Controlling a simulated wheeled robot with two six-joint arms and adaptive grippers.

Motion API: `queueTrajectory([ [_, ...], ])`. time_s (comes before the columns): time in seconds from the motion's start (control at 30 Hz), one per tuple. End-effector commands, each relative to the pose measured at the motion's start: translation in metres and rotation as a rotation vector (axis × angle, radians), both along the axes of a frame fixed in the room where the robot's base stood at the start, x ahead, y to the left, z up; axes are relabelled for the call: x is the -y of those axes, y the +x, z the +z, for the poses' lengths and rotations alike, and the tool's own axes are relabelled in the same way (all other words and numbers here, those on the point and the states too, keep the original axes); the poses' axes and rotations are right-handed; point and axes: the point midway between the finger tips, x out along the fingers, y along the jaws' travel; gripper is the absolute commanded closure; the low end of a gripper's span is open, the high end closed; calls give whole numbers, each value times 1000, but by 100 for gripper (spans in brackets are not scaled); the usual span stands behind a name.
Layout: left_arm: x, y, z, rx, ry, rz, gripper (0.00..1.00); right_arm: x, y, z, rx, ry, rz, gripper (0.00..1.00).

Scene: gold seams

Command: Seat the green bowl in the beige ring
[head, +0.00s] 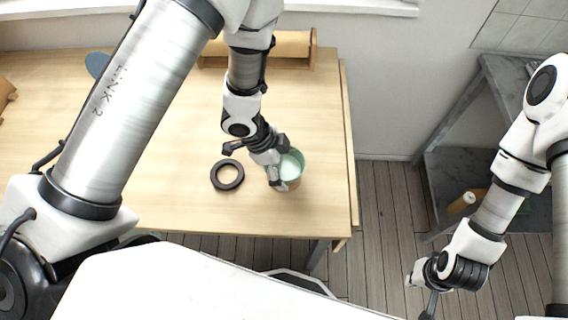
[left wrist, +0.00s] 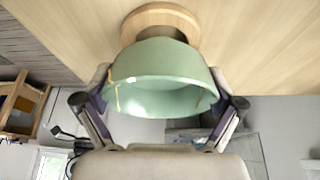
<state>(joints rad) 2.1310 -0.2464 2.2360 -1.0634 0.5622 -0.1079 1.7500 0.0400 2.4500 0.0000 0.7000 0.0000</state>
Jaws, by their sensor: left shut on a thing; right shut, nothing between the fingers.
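The green bowl (head: 292,163) is at the right part of the wooden table, its pale inside facing up. In the left wrist view the bowl (left wrist: 160,75) shows thin gold seams and sits between the fingers. My left gripper (head: 276,174) is shut on the bowl. The beige ring (left wrist: 150,15) lies on the table just beyond the bowl in the left wrist view, partly hidden by it. In the head view a sliver of it (head: 293,185) shows below the bowl. I cannot tell whether they touch. My right gripper (head: 420,287) is shut and empty, off the table.
A dark ring (head: 214,176) lies on the table (head: 170,195) left of the bowl. A wooden rack with a tan roll (head: 291,44) stands at the back edge. A grey shelf unit (head: 450,160) stands to the right. The table's right edge is close to the bowl.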

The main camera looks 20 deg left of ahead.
Motion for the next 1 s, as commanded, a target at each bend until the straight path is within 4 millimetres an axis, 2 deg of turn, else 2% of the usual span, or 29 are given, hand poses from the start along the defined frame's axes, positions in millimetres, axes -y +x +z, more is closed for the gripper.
queueTrajectory([
  [0.73, 0, 0, -20, 1, 0, 0, 48, 0, 0, -15, 0, 0, 0, 100],
  [0.93, 0, 0, -20, 1, 0, 0, 48, 0, 0, -14, 0, 0, 0, 100],
  [0.97, 0, 0, -20, 1, 0, 0, 0, 0, 0, -14, 0, 0, 0, 100],
  [1.0, 0, 0, -20, 1, 0, 0, 0, 0, 0, -14, 0, 0, 0, 100],
])
